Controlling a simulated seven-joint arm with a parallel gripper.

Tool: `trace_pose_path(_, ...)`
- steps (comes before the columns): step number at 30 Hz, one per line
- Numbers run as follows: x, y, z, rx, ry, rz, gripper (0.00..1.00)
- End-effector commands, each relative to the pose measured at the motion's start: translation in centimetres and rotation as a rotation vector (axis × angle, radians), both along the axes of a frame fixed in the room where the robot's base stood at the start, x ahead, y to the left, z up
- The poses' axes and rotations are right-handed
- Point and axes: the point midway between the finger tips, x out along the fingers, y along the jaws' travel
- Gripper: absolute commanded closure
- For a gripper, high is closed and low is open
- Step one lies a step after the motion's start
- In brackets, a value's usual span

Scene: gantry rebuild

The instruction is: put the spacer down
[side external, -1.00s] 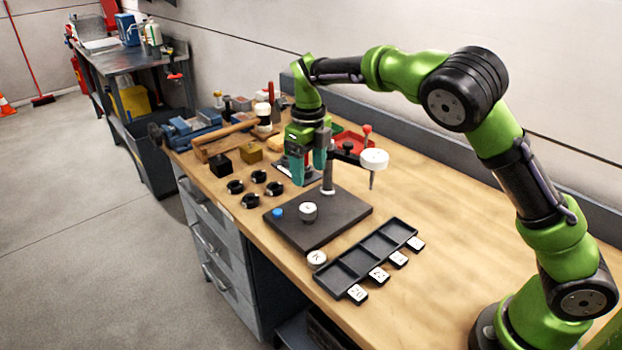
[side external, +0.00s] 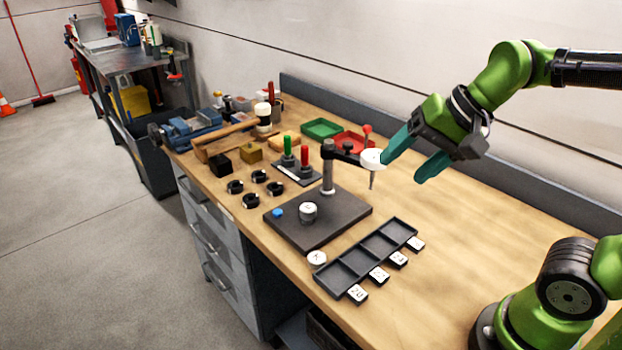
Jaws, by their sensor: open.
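My gripper (side external: 400,170) is open, its two teal fingers apart with nothing between them. It hangs in the air at the right, its fingertips beside or in front of the white disc (side external: 371,159) on the gantry arm in this view; I cannot tell if they touch. The dark base plate (side external: 335,222) carries the post, a small white-topped round piece with a letter (side external: 308,211) and a blue piece (side external: 277,212). Another white-topped piece marked K (side external: 316,258) sits at the plate's front corner. Several black rings (side external: 235,187) lie left of the plate. I cannot tell which piece is the spacer.
A black compartment tray (side external: 345,277) with numbered tags stands in front of the plate. Behind the plate are a stand with green and red handles (side external: 305,157), a green tray (side external: 321,128) and a red tray (side external: 350,141). The bench (side external: 470,225) is clear at right.

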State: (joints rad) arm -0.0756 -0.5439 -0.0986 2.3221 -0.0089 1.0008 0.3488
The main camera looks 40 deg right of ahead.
Motion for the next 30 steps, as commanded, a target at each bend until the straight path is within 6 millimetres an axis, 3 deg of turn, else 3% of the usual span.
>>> trace_pose_path(3,-2.4,0.0,-0.8,-0.162,-0.12,0.18,0.34)
trace_pose_path(7,-3.4,0.0,-1.4,-0.262,-0.178,0.28,0.34)
trace_pose_path(30,-3.5,0.0,-1.6,-0.279,-0.185,0.301,0.34)
